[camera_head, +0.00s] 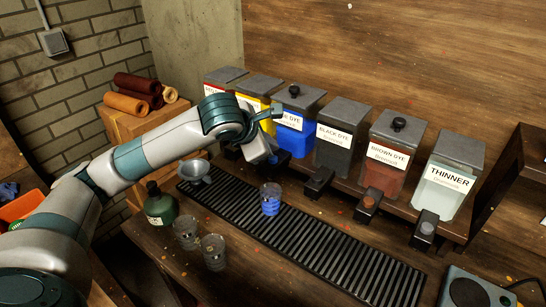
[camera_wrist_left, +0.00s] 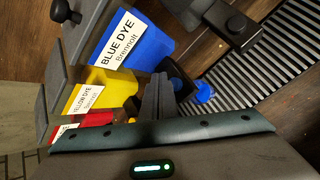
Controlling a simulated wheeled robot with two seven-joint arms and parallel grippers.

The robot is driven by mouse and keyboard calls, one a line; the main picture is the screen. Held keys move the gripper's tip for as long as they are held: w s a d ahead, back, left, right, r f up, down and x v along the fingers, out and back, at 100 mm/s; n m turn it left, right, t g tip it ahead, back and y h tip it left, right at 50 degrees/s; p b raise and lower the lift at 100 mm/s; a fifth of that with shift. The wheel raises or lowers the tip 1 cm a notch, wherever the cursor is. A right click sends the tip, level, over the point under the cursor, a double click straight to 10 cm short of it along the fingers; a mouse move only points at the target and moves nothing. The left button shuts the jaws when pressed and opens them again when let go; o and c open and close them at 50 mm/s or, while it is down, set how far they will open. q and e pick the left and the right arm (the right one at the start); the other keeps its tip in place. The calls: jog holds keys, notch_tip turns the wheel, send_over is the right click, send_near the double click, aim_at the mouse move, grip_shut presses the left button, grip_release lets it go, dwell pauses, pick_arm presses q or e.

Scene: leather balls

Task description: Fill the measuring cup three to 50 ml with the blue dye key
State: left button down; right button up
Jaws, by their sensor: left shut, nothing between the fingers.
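A clear measuring cup (camera_head: 270,198) with blue liquid in it stands upright on the black slatted grate, in front of the blue dye container (camera_head: 294,120). I cannot read its level or number. The blue container also shows in the left wrist view (camera_wrist_left: 133,45). In the head view this gripper (camera_head: 268,154) partly hides the tap. My right gripper is not in view.
Two clear cups (camera_head: 186,232) (camera_head: 213,252), a dark green bottle (camera_head: 160,205) and a metal funnel (camera_head: 193,171) stand left of the grate (camera_head: 335,250). Black (camera_head: 338,140), brown (camera_head: 388,155) and thinner (camera_head: 449,177) containers stand to the right. The grate's right half is clear.

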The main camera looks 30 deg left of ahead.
aim_at(270, 164)
pick_arm(q)
notch_tip(270, 164, up, 4)
jog(key=shift+r+p, duration=0.15)
jog(key=shift+p, duration=0.5)
dwell(2.1)
